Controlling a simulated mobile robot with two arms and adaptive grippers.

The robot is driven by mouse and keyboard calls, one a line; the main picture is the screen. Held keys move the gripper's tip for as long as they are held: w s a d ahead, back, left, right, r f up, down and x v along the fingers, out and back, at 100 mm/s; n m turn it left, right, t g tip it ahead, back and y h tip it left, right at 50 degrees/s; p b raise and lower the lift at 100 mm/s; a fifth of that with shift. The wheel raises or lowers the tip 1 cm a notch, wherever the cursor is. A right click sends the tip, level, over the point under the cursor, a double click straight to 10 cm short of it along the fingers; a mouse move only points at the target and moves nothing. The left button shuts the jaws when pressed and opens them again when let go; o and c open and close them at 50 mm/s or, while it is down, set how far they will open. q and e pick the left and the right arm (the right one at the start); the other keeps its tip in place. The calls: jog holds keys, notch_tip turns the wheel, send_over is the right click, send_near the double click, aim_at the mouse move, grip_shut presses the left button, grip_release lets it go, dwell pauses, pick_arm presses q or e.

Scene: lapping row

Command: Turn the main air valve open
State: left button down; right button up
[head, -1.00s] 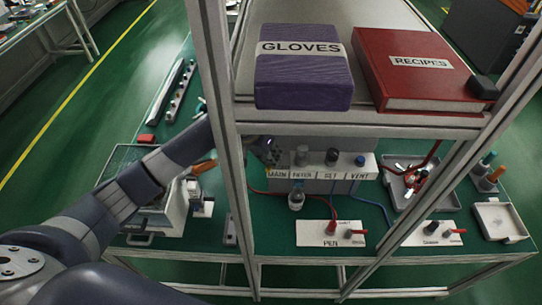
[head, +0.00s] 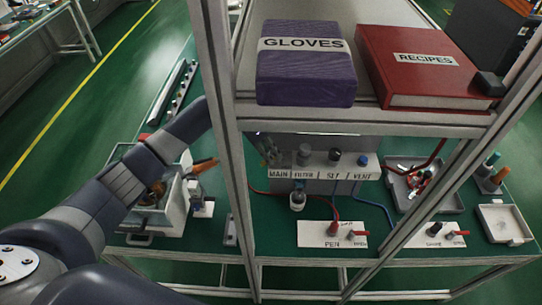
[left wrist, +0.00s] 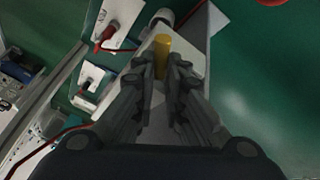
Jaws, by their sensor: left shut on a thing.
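The valve panel (head: 320,170) stands on the green bench under the shelf, with labels reading MAIN, FILTER, what looks like SET, and VENT. My left gripper (head: 268,152) is at the panel's left end, at the MAIN position, partly behind the frame post. In the left wrist view my left gripper (left wrist: 163,75) is shut on a yellow handle (left wrist: 162,48), which stands up between the fingertips. I take it for the main air valve's handle. Its lower part is hidden by the fingers, and its angle is not clear. My right gripper is out of view.
The frame post (head: 223,150) rises close by my left arm. The shelf above holds a purple GLOVES box (head: 305,65) and a red RECIPES binder (head: 425,65). A small bottle (head: 297,199), hoses and a PEN plate (head: 332,234) lie in front of the panel.

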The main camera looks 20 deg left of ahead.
pick_arm(q)
jog(key=m, duration=0.1)
jog(key=m+g+b, duration=0.1)
jog(key=shift+w+a+f+m+b, duration=0.15)
jog(key=shift+w+m+b, duration=0.15)
jog(key=shift+w, duration=0.05)
jog(key=shift+w+m+g+b, duration=0.15)
jog(key=shift+m+g+b, duration=0.25)
jog(key=shift+m+b, duration=0.45)
jog(key=shift+m, duration=0.25)
jog(key=shift+a, duration=0.1)
jog(key=c, duration=1.7)
grip_release()
jog(key=shift+o, duration=0.2)
jog(key=shift+r, duration=0.2)
